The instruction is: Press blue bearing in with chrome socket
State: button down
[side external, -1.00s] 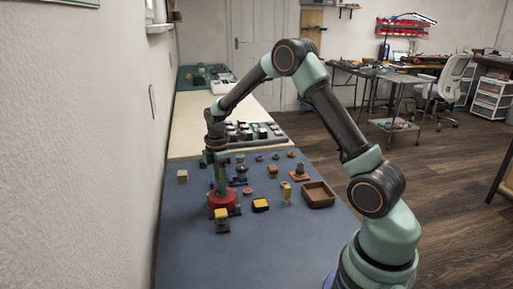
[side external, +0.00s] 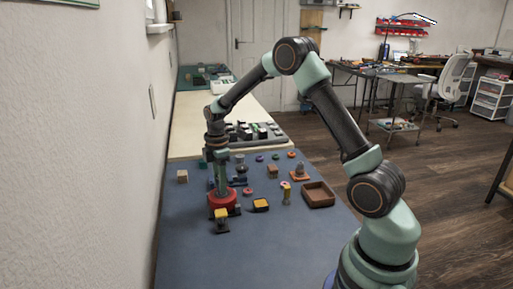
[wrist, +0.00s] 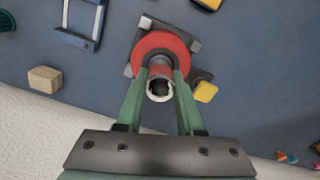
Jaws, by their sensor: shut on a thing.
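My gripper (wrist: 160,84) is shut on the chrome socket (wrist: 158,92), which sits between its two green fingers in the wrist view. A round red part (wrist: 150,45) on a dark plate lies just past the socket, and the socket lines up with its middle. In the side view my gripper (side external: 221,188) stands upright over the same red part (side external: 222,203). I cannot tell whether the socket touches it. No blue bearing is clearly visible; the middle of the red part is hidden by the socket and fingers.
A blue frame (wrist: 77,35) and a wooden block (wrist: 45,79) lie to one side. A yellow-topped block (side external: 221,215) stands close in front, another (side external: 261,204) to the right. A brown tray (side external: 318,195) is further right. The front of the blue mat (side external: 250,255) is clear.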

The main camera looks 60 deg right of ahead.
jog(key=shift+r, duration=3.05)
